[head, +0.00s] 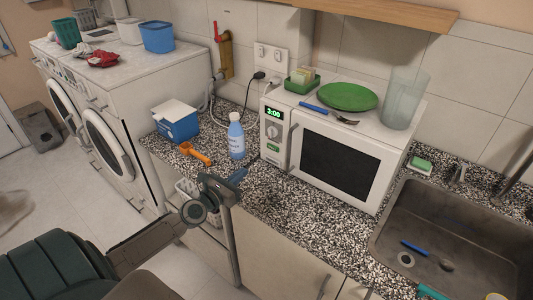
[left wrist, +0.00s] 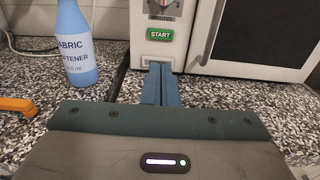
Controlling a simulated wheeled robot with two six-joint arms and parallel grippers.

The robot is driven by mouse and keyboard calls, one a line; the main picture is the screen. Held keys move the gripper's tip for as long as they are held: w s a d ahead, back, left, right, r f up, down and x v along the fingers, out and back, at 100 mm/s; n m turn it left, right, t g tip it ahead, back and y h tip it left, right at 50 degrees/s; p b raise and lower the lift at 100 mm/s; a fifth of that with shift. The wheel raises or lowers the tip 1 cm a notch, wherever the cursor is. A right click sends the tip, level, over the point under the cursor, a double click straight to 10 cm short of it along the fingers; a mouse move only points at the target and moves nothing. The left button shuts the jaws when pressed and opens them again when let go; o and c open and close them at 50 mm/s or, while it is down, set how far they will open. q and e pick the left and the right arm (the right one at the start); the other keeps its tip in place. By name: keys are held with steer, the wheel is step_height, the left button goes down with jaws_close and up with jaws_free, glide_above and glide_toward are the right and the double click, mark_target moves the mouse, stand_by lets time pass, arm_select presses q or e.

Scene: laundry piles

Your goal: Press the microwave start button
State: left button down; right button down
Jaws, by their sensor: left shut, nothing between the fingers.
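The button, lettered START, also shows in the left wrist view (left wrist: 160,34). My left gripper (head: 240,174) is shut and empty, its blue fingers in front of the microwave over the counter's front part. In the left wrist view the fingertips (left wrist: 158,68) point at the panel just below the button, with the button uncovered. My right gripper is not in view.
A fabric softener bottle (head: 236,138), an orange tool (head: 195,153) and a blue box (head: 176,125) stand left of the microwave. A green plate (head: 348,97), a fork and a clear vase (head: 404,98) are on top. A sink (head: 470,232) lies right.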

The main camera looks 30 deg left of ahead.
mark_target(272, 148)
arm_select(q)
steer(key=w, duration=0.8)
steer(key=w+d, duration=0.1)
steer(key=w, duration=0.4)
steer(key=shift+w, duration=0.25)
